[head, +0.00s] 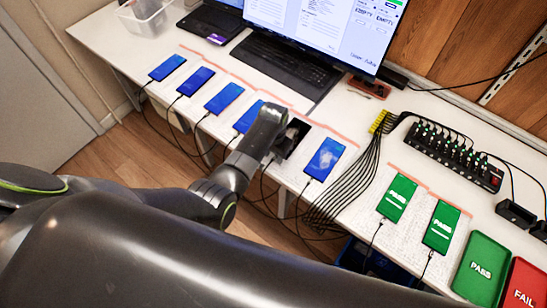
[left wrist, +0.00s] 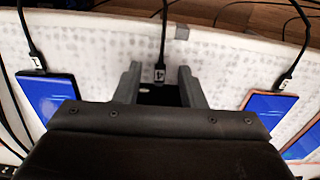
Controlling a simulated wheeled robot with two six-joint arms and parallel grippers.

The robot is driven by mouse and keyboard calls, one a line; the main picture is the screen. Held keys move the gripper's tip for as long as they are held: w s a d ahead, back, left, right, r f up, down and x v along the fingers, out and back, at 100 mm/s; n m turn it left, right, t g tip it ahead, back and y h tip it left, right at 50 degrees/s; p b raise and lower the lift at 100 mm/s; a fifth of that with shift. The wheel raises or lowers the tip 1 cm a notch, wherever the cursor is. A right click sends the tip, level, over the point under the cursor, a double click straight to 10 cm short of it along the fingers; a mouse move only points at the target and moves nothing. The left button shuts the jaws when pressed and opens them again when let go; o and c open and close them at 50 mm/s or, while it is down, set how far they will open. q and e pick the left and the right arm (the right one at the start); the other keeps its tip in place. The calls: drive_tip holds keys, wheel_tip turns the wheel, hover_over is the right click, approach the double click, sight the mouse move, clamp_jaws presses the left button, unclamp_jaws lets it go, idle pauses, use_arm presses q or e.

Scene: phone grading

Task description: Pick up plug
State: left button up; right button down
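My left gripper (head: 286,136) is at the front edge of the table, over a dark-screened phone (head: 296,140). In the left wrist view its two fingers (left wrist: 159,84) are apart. My right gripper is not in view.
Several blue-screened phones (head: 167,67) line the white table's front edge, cables hanging off it. Two green PASS phones (head: 397,198) lie to the right, beside a green PASS tray (head: 481,268) and a red FAIL tray (head: 524,288). A keyboard (head: 286,64) and hub (head: 454,155) stand behind.

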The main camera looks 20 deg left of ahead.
use_arm(q)
drive_tip(key=shift+f, duration=0.15)
idle(0.3)
clamp_jaws()
